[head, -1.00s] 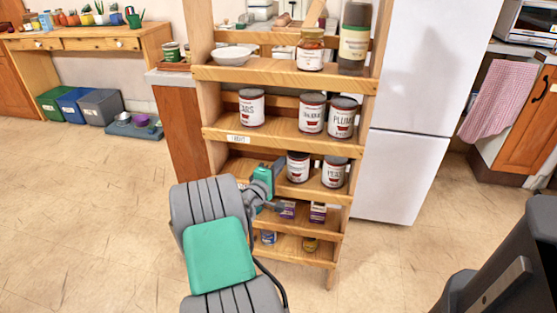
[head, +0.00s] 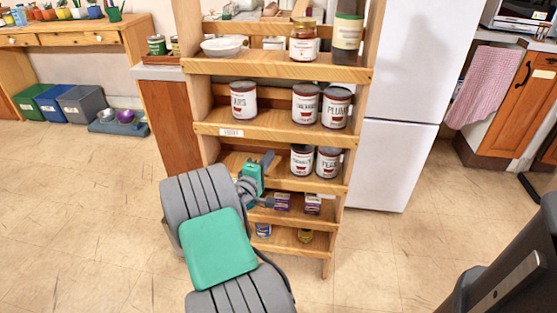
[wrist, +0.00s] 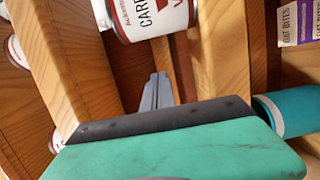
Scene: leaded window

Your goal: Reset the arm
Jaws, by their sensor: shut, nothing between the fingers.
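My gripper (head: 268,158) is shut and empty. In the head view it is in front of the left part of the wooden shelf unit, at about the height of the lower row of cans and left of them. My arm (head: 222,248) reaches up to it from the bottom of the picture. In the wrist view the closed grey fingers (wrist: 157,92) point in among the shelf boards, just below a white-labelled can (wrist: 155,15). I cannot tell whether they touch anything.
The wooden shelf unit (head: 272,130) holds several cans, jars and small boxes, with a can (head: 301,159) right of my gripper. A white fridge (head: 408,110) stands right of it. Bins (head: 82,106) stand far left. The tiled floor (head: 90,220) at left is clear.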

